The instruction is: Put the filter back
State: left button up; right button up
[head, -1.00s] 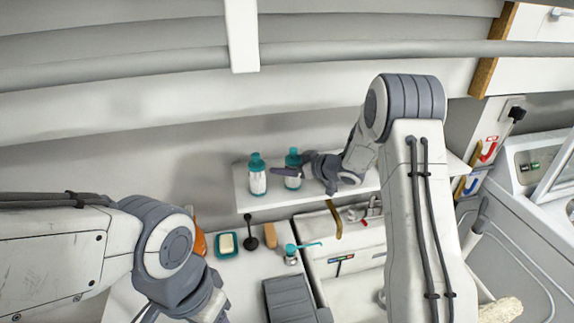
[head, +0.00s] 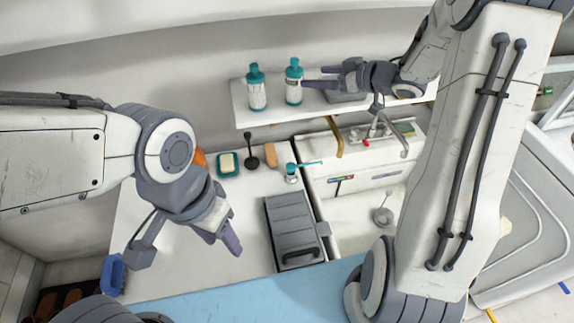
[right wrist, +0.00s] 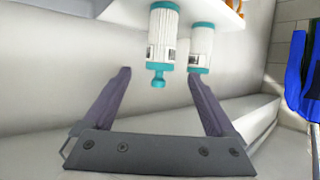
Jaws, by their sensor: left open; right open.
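Two white filter-like cartridges with teal caps stand upright side by side on the white wall shelf (head: 270,114): the left one (head: 257,96) and the right one (head: 293,88). My right gripper (head: 308,84) is open and empty, its fingers just right of the right cartridge. In the right wrist view the scene looks inverted; one cartridge (right wrist: 163,38) lies in line with the gap between the open fingers (right wrist: 160,72), and the other cartridge (right wrist: 201,45) is beside it to the right. My left gripper (head: 230,240) is open and empty above the counter.
Below the shelf are a teal soap dish (head: 228,166), a black brush (head: 252,155) and a teal-topped dispenser (head: 291,174). A grey box (head: 293,230) lies on the counter, left of the sink (head: 365,205). A blue surface (head: 270,304) is in front.

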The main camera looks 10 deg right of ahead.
jog(key=s+a+r+m+g+h, duration=0.1)
jog(key=s+a+h, duration=0.2)
jog(key=a, duration=0.3)
jog(key=s+a+m+g+h, duration=0.1)
jog(key=s+a+h, duration=0.2)
jog(key=a, duration=0.2)
jog(key=s+a+f+g, duration=0.1)
jog(key=s+a+g, duration=0.1)
jog(key=s, duration=0.8)
jog(key=s+a+f+n+g, duration=0.1)
jog(key=s+a+f+g, duration=0.1)
jog(key=s, duration=0.7)
jog(key=s+a+f+n+g+b, duration=0.1)
jog(key=s+g, duration=0.4)
jog(key=s, duration=0.5)
jog(key=shift+s+a+f+h, duration=0.3)
jog(key=shift+a+f, duration=0.3)
jog(key=shift+a, duration=0.6)
